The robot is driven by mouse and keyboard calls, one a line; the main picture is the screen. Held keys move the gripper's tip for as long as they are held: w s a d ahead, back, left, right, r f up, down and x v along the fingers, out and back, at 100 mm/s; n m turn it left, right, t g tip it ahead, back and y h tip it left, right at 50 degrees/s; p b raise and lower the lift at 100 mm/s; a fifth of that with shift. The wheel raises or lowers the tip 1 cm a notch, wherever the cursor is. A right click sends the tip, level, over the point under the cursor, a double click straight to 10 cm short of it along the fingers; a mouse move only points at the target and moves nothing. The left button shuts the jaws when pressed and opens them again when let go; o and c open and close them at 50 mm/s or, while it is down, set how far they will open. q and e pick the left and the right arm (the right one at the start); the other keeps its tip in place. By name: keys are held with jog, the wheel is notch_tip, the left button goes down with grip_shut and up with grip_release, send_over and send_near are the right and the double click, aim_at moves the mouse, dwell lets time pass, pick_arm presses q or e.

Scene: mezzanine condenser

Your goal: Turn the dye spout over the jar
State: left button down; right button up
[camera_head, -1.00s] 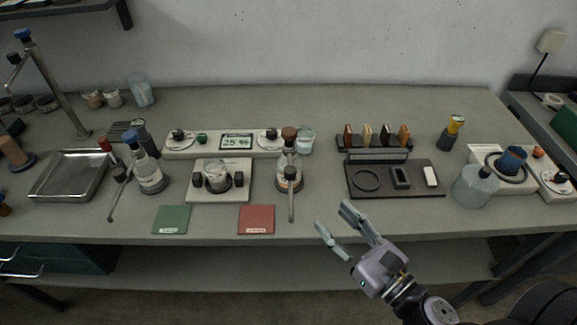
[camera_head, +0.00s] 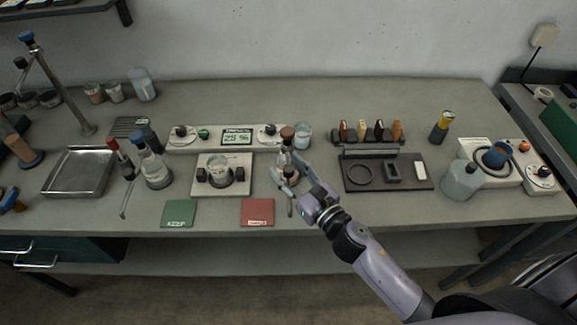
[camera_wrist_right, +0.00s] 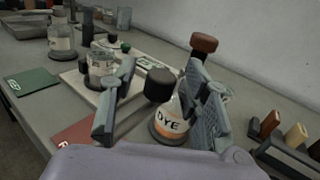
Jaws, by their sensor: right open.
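The dye bottle (camera_head: 287,158), with a brown cap, stands on the bench right of the centre plate. In the right wrist view its label reads DYE (camera_wrist_right: 170,123). A black knob (camera_wrist_right: 159,84), seemingly the spout's end, shows in front of the bottle. The glass jar (camera_head: 218,164) stands on the pale centre plate, left of the bottle; it also shows in the wrist view (camera_wrist_right: 101,66). My right gripper (camera_head: 288,171) is open at the dye bottle. In the wrist view its fingers stand either side of the knob; contact cannot be told. My left gripper is out of view.
A blue-capped bottle (camera_head: 152,166) stands left of the plate. Green (camera_head: 179,213) and red (camera_head: 258,212) mats lie along the front edge. A readout panel (camera_head: 237,137) and a beaker (camera_head: 303,134) are behind. A black tray (camera_head: 412,182) lies to the right.

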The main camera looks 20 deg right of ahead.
jog(key=shift+c, duration=0.6)
grip_shut()
jog(key=shift+f, duration=0.15)
